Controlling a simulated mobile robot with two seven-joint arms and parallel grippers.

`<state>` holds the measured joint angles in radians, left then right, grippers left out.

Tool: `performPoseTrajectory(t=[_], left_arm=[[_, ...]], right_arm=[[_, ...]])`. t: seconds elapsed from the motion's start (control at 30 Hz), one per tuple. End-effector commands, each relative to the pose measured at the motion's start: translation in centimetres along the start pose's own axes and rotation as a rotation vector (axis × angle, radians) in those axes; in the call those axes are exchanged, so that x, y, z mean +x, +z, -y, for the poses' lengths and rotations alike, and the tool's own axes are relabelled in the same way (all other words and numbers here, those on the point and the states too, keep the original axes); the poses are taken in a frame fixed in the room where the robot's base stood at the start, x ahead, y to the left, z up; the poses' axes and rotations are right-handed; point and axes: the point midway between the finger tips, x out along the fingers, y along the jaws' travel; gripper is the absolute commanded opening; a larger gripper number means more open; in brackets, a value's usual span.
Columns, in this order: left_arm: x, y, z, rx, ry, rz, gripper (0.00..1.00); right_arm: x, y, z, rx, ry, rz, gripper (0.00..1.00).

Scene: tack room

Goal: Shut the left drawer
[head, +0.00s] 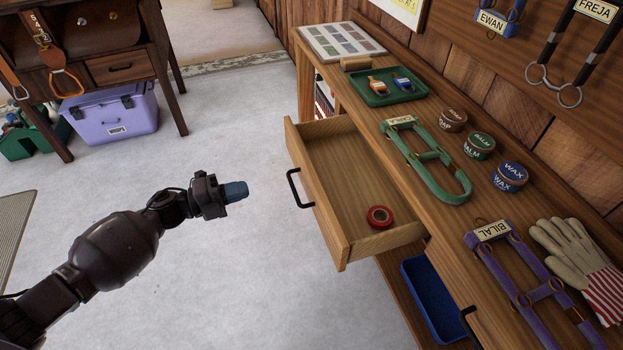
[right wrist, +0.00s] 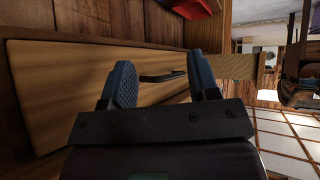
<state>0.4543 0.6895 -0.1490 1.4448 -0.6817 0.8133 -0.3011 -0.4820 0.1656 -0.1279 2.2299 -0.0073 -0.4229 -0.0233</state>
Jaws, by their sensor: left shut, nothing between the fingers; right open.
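The left drawer (head: 355,180) of the long wooden bench stands pulled out, with a black bar handle (head: 298,188) on its front. A red tape roll (head: 380,217) lies inside it near the front right corner. My left gripper (head: 238,191) is shut and empty, in the air left of the handle and apart from it. My right gripper (right wrist: 163,82) shows only in the right wrist view, open, with blue fingers. Beyond its fingers is a wooden panel (right wrist: 75,85) with a dark handle (right wrist: 163,76); I cannot tell which drawer this is.
The bench top (head: 420,110) holds a green tray (head: 372,97), a green halter (head: 445,180), several round tins and striped gloves (head: 580,262). A blue bin (head: 425,290) sits below, right of the drawer. The grey floor (head: 230,120) left of the drawer is clear.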

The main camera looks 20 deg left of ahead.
Motion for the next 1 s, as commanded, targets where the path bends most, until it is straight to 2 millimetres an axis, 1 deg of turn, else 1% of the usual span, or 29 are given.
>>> performPoseTrajectory(t=[0.03, 0.17, 0.27, 0.8, 1.0], left_arm=[[0.1, 0.2, -0.2, 0.011, 0.007, -0.012, 0.00], [0.7, 0.4, 0.0, 0.023, 0.007, -0.023, 0.00], [1.7, 0.4, 0.1, 0.023, 0.005, -0.022, 0.00], [10.9, 0.1, -0.2, 0.018, 0.006, -0.021, 0.00], [13.2, 0.1, -0.2, 0.019, 0.006, -0.020, 0.00]], right_arm=[[0.1, 0.2, 0.0, -0.001, -0.001, 0.003, 0.55], [0.2, 0.1, 0.0, -0.003, -0.001, 0.001, 0.55], [0.2, 0.1, 0.1, -0.005, -0.002, 0.000, 0.55], [0.6, 0.0, 0.3, -0.028, -0.006, -0.008, 0.55], [0.7, 0.2, 0.3, -0.037, -0.007, -0.005, 0.55]])
